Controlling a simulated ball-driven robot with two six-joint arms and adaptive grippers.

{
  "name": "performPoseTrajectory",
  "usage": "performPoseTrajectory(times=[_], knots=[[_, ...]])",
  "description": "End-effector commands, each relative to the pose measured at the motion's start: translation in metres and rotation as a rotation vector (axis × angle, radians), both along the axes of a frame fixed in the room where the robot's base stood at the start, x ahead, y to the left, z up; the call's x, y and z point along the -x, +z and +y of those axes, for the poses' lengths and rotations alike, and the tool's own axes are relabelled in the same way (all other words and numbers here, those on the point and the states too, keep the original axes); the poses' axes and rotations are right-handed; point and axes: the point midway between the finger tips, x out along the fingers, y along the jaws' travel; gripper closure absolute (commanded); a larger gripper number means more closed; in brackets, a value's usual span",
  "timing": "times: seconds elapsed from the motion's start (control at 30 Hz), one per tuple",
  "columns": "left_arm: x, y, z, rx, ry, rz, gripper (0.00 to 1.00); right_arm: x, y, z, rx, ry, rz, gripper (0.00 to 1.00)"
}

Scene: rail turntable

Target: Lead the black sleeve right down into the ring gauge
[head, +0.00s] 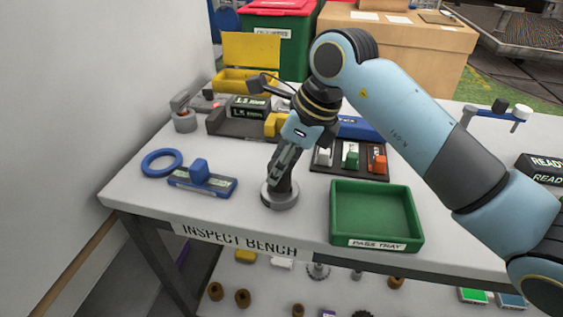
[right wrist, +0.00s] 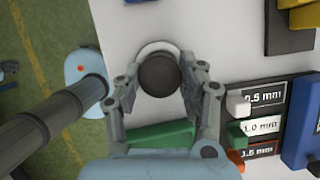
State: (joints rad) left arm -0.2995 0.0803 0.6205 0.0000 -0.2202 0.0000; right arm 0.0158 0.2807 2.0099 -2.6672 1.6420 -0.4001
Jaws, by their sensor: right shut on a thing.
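The black sleeve (right wrist: 158,75) shows end-on as a dark round top in the right wrist view, between the fingers of my right gripper (right wrist: 160,82). The gripper is shut on it. The grey ring gauge (head: 281,203) stands on the bench, left of the green tray; its pale rim (right wrist: 157,46) shows past the sleeve's far side in the wrist view. In the head view my right gripper (head: 280,184) points down over the ring gauge. The fingers cover most of the sleeve there, so I cannot tell how deep it sits. My left gripper is not in view.
The green pass tray (head: 339,238) is close on the right. A rack of step blocks (head: 325,169) lies behind it. A blue-topped gauge block (head: 201,181) and a blue ring (head: 146,167) lie to the left. The bench's front edge (head: 225,230) is near.

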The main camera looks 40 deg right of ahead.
Motion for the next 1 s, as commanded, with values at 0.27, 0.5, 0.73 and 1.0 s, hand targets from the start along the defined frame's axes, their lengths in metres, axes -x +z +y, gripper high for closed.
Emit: performPoseTrajectory(times=[0.27,0.5,0.73,1.0], knots=[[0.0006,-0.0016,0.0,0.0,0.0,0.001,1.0,-0.0003,-0.0012,0.0,0.0,0.0,-0.001,1.0],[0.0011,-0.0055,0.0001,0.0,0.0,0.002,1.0,-0.0003,-0.0056,0.0001,0.0,0.0,-0.001,1.0],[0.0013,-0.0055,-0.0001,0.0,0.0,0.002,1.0,-0.0003,-0.0055,0.0001,0.0,0.0,-0.001,1.0],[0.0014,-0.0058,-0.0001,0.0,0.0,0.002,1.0,-0.0003,-0.0059,0.0001,-0.001,0.0,-0.001,1.0]])
